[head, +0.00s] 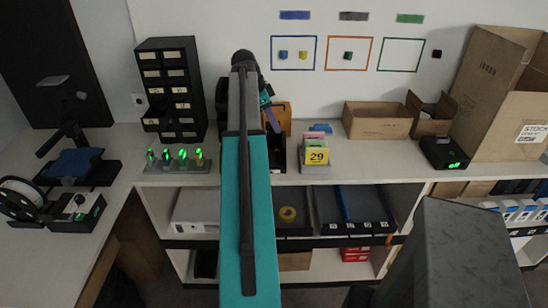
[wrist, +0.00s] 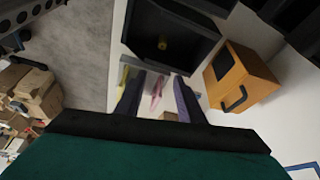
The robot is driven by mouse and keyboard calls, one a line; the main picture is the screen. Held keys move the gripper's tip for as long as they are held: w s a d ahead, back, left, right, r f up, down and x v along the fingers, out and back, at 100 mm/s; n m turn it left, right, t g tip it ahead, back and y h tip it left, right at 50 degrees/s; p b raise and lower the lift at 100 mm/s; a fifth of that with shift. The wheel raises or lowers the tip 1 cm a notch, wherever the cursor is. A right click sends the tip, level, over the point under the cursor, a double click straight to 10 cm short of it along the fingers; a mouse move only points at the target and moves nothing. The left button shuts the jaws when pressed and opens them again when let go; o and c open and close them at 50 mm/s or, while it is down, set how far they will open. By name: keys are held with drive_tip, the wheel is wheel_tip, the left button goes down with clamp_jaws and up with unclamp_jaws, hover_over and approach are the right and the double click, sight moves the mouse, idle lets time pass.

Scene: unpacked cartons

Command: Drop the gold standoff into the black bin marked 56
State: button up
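In the wrist view, a small gold piece (wrist: 163,43), apparently the standoff, lies inside a black bin (wrist: 127,28). My gripper (wrist: 158,82) is open, its two dark fingers apart with nothing held between them. The fingertips point toward the bin's near edge. In the head view, my arm hides most of my gripper and the bin; part of a black bin (head: 277,158) shows just right of the arm. I cannot read a number on the bin.
An orange box with a black handle (wrist: 240,82) stands close beside the bin. A card holder with a yellow 29 card (head: 316,156) is right of my arm. A black drawer cabinet (head: 171,90) stands left. Open cartons (head: 376,120) stand at the right back.

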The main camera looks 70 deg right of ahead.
drive_tip(key=b+v, duration=0.3)
drive_tip(key=v, duration=1)
drive_tip(key=shift+r, duration=0.2)
idle(0.8)
